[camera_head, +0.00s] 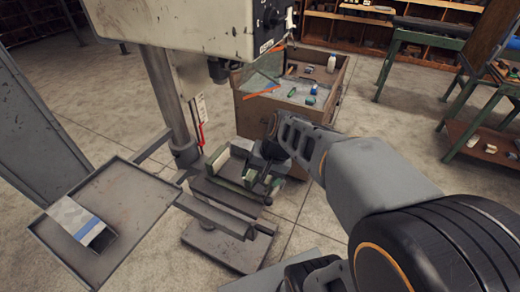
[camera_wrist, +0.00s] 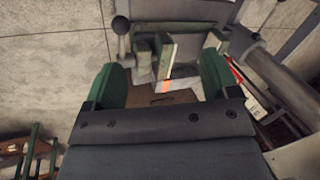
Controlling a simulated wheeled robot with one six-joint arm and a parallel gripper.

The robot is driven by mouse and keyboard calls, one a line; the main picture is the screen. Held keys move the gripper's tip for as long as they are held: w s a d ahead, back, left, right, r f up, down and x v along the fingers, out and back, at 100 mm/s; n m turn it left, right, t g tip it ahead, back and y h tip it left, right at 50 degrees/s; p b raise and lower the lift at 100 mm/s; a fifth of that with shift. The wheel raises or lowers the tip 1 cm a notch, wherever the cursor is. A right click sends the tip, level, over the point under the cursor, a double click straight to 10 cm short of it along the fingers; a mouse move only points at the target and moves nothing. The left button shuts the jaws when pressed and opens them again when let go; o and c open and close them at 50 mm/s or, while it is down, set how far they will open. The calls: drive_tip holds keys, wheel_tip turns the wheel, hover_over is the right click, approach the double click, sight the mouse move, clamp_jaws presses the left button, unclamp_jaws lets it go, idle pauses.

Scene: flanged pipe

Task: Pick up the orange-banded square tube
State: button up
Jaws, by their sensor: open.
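A light grey piece with an orange band (camera_wrist: 178,88) shows in the wrist view, between my fingers and close to the green vise jaws (camera_wrist: 145,58). I take it to be the orange-banded square tube; only part of it shows, and I cannot tell whether the vise clamps it. In the head view the vise (camera_head: 217,163) sits on the drill press table, and no orange band can be made out there. My gripper (camera_head: 264,184) is at the right side of the vise. In the wrist view its green fingers (camera_wrist: 162,82) are spread wide, with nothing gripped.
The drill press head (camera_head: 215,30) hangs above the vise, with its column (camera_head: 165,100) to the left. A blue-banded square tube (camera_head: 82,222) lies on a metal tray (camera_head: 130,190) at left. A wooden crate (camera_head: 255,115) with small items stands behind my gripper.

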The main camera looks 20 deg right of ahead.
drive_tip(key=shift+o, duration=1)
drive_tip(key=w+d+f+m+y+b, duration=0.1)
drive_tip(key=w+d+f+m+y, duration=0.1)
drive_tip(key=w+m, duration=0.3)
drive_tip(key=w+d+f+m+t+y+b, duration=0.1)
drive_tip(key=w+d+f+m+y, duration=0.1)
drive_tip(key=w+d+f+m, duration=0.1)
wheel_tip(320, 180, down, 2)
drive_tip(key=shift+w+d+f+m+y, duration=0.1)
drive_tip(key=shift+w+d+m+y, duration=0.25)
drive_tip(key=shift+w+m, duration=0.6)
drive_tip(key=w+d+f+m+t+y+b, duration=0.1)
drive_tip(key=w+d+f+m+t, duration=0.25)
drive_tip(key=d+m, duration=0.3)
drive_tip(key=w+d+f+m+t+b, duration=0.25)
drive_tip(key=w+d+f+m, duration=0.2)
drive_tip(key=d, duration=0.25)
drive_tip(key=shift+m+t, duration=0.4)
drive_tip(key=shift+m, duration=0.15)
drive_tip(key=x, duration=0.3)
drive_tip(key=f+p+x, duration=0.1)
drive_tip(key=x, duration=0.3)
drive_tip(key=shift+s, duration=0.15)
drive_tip(key=shift+p+x, duration=0.35)
drive_tip(key=shift+x, duration=2.85)
drive_tip(key=shift+s, duration=0.15)
drive_tip(key=shift+c, duration=0.3)
drive_tip(key=c, duration=1.2)
drive_tip(key=shift+c, duration=0.3)
